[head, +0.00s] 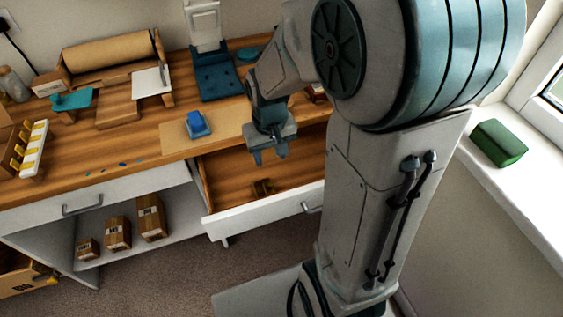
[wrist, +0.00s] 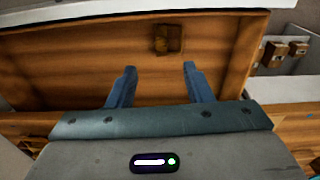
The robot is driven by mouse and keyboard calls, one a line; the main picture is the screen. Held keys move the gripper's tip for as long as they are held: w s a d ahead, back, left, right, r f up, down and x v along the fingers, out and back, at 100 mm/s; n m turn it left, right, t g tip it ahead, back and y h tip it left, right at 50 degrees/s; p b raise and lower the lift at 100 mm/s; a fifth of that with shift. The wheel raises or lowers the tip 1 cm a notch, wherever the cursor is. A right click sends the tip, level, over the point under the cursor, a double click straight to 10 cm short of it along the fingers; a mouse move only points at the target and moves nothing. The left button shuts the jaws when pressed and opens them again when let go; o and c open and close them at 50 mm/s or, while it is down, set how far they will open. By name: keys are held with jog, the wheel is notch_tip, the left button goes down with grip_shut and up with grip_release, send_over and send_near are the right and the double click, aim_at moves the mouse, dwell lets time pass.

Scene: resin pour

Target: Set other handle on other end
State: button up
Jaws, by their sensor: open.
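My gripper (head: 270,153) is open and empty, pointing down over the open wooden drawer (head: 225,170). In the wrist view my gripper (wrist: 158,72) has its two blue fingers spread above the bare drawer floor (wrist: 80,60). A small brown block-like piece (head: 261,188) lies in the drawer near its front wall; it also shows in the wrist view (wrist: 168,39), beyond the fingertips and apart from them. It may be a handle, but its shape is too small to tell. No other loose handle is clearly recognisable.
A blue object (head: 198,124) sits on a tan mat (head: 228,122) behind the drawer. A teal piece (head: 72,100), a paper roll (head: 108,52) and a white-yellow rack (head: 34,149) stand on the bench leftward. A green block (head: 497,143) lies on the sill.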

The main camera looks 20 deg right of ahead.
jog(key=s+r+t, duration=0.1)
jog(key=s+r, duration=0.7)
jog(key=s, duration=0.2)
jog(key=shift+s+a+r+t, duration=0.15)
jog(key=shift+s+r+t, duration=0.1)
jog(key=shift+s+t, duration=0.05)
